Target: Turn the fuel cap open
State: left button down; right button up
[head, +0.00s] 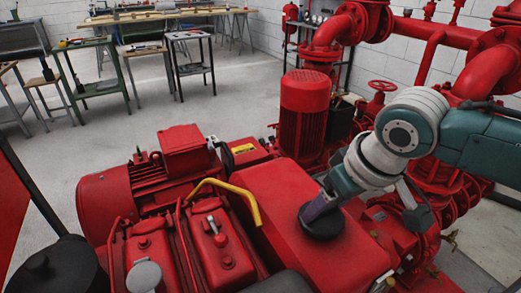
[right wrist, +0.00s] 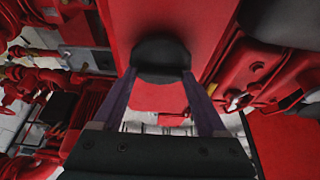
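The fuel cap (head: 322,226) is a round black disc on top of the red box-shaped tank (head: 285,195), right of centre in the head view. My right gripper (head: 318,208) reaches down to it from the right. In the right wrist view the cap (right wrist: 162,52) lies between the tips of the two purple fingers (right wrist: 160,74), one at each side of its near edge. The fingertips look very close to the cap's rim or touching it; I cannot tell whether they press on it. My left gripper is not in view.
A yellow bent handle (head: 230,192) rises left of the tank, beside the red engine covers (head: 215,245). A red motor (head: 304,110) and thick red pipes (head: 345,30) stand behind and to the right. Workbenches (head: 95,62) stand far left, with open grey floor before them.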

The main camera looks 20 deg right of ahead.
jog(key=c, duration=0.8)
